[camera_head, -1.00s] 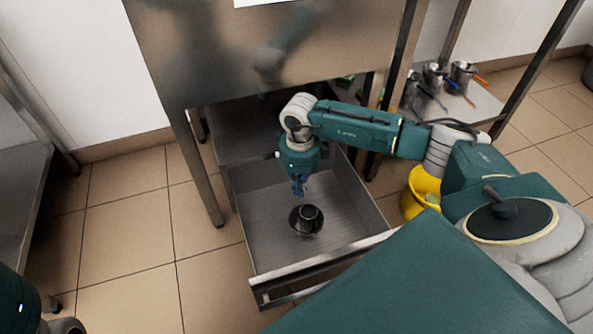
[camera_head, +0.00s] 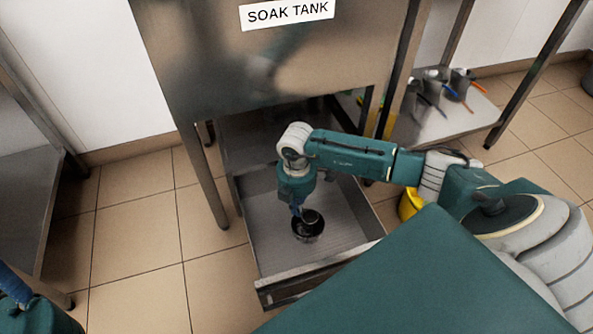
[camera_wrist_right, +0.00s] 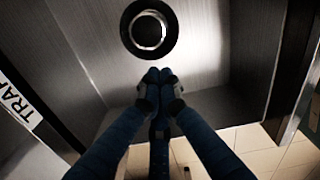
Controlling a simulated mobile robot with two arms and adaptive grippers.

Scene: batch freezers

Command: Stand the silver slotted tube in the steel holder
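A dark round flanged piece with a raised ring (camera_head: 308,226) sits on the floor of the open drawer; it also shows in the right wrist view (camera_wrist_right: 149,31). I cannot tell whether it is the steel holder. I cannot make out a silver slotted tube. My right gripper (camera_head: 297,211) points down into the drawer, close beside the round piece. In the right wrist view its fingertips (camera_wrist_right: 158,75) meet, with nothing visible between them and a small gap to the flange in the picture. Part of my left gripper (camera_head: 14,285) shows at the lower left edge; its fingertips are hidden.
The drawer (camera_head: 345,207) is pulled out below a steel cabinet labelled SOAK TANK (camera_head: 287,12). A low shelf (camera_head: 440,125) at right holds metal cups and coloured-handled tools. A yellow bucket (camera_head: 409,204) stands beside the drawer. Tiled floor at left is clear.

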